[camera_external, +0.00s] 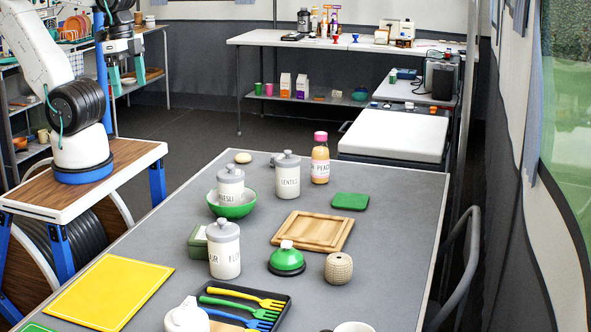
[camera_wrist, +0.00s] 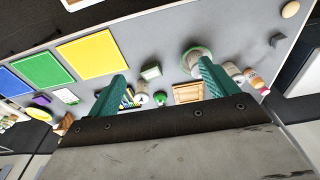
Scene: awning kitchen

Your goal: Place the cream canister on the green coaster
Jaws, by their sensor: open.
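Several cream canisters with grey lids stand on the grey table. In the external view, one labelled FLOUR (camera_external: 224,257) is near the middle, one labelled LENTILS (camera_external: 287,181) is farther back, and one (camera_external: 231,191) stands in a green bowl (camera_external: 233,211). I cannot tell which one the task means. A green square coaster (camera_external: 350,201) lies flat and bare at the right, beyond the wooden board; I cannot make it out in the wrist view. My gripper (camera_external: 127,76) is raised at the upper left, away from the table things. Its teal fingers are apart and empty, also in the wrist view (camera_wrist: 160,70).
A wooden board (camera_external: 313,231), a green-based item with a white knob (camera_external: 286,259), a woven beige pot (camera_external: 338,268) and a peach bottle (camera_external: 320,162) stand around. A black cutlery tray (camera_external: 281,316) and yellow mat (camera_external: 110,290) are in front. The table's right edge is clear.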

